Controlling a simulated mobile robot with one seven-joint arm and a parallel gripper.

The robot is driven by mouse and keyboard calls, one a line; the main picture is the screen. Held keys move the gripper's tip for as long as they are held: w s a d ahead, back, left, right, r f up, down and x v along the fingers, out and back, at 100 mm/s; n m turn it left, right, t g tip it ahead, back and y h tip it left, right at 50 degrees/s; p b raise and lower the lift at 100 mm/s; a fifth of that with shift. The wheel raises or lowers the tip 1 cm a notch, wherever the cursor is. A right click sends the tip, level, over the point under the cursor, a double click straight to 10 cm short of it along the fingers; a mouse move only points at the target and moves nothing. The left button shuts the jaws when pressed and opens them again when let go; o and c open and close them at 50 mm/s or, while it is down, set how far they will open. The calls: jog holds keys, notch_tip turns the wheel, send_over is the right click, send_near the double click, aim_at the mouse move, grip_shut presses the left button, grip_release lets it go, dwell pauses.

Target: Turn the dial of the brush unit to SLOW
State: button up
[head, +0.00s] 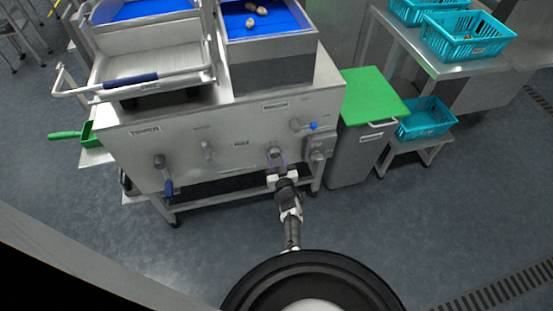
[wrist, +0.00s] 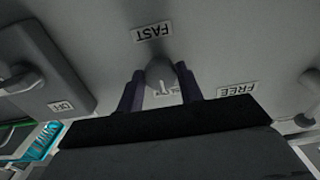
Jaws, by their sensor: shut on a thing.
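The brush unit (head: 235,125) is a steel cabinet with a row of knobs and levers on its front. Its grey dial (wrist: 160,72) sits between the two dark fingers of my gripper (wrist: 160,90), which is shut on it. A white mark on the dial points down in the wrist view, towards a small, partly covered label (wrist: 178,91) whose text I cannot read fully. An upside-down FAST label (wrist: 153,32) is above the dial, and a FREE label (wrist: 237,89) is right of it. In the head view my gripper (head: 277,168) reaches the dial from the front.
An OFF label (wrist: 61,106) is on a switch box at the left of the wrist view. A blue-handled lever (head: 168,188) hangs at the cabinet's left. A bin with a green lid (head: 375,95) and teal baskets (head: 428,118) stand to the right. The floor in front is clear.

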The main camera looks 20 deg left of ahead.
jog(key=shift+w+r, duration=0.1)
dwell(0.3)
jog(key=o, duration=1)
jog(key=p+v, duration=0.3)
jog(key=v, duration=1.1)
